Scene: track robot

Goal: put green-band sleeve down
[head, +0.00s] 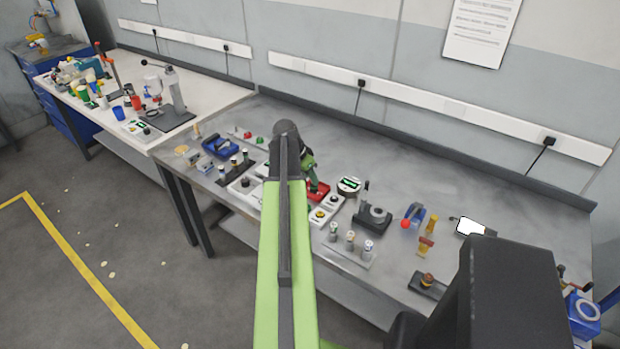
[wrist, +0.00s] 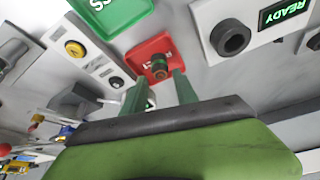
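The green-band sleeve (wrist: 160,66), a small dark cylinder with a green ring, stands on the red tray (wrist: 150,50) with white lettering in the wrist view. My gripper (wrist: 160,77) has its two green fingers apart, one on each side of the sleeve's near end, with a visible gap on both sides. I cannot tell how deep the sleeve lies between the fingertips. In the head view my gripper (head: 313,182) reaches down at the red tray (head: 322,188). The arm and fingers hide the sleeve there.
A white block with a dark round socket and a READY display (wrist: 284,14) stands beside the tray. A white unit with a yellow button (wrist: 75,49) and a green sign (wrist: 110,12) are on the other side. A stand with several small cylinders (head: 350,245) is nearby on the bench.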

